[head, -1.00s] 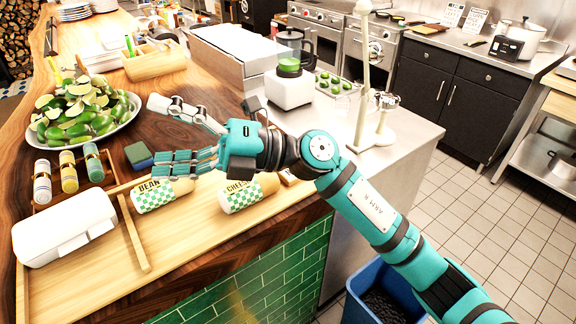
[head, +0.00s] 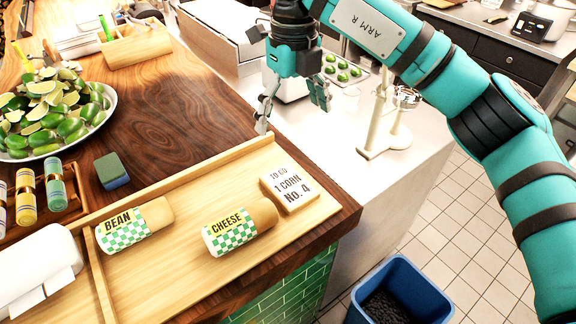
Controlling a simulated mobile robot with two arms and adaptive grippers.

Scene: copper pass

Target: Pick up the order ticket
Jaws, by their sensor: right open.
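The order ticket (head: 289,188) is a small pale wooden block marked "TO GO 1 CORN No. 4". It lies at the right end of the light wooden tray (head: 183,171), to the right of the cheese roll (head: 240,227). My right gripper (head: 292,116) hangs above and beyond the ticket, fingers pointing down, open and empty. One fingertip shows close to the tray's back rail; whether it touches cannot be told. My left gripper is not in view.
A bean roll (head: 134,226) lies left of the cheese roll. A green and blue sponge (head: 111,171) and a plate of limes (head: 88,131) are further left. A tall cream stand (head: 378,133) is to the right. A blue bin (head: 400,290) stands on the floor.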

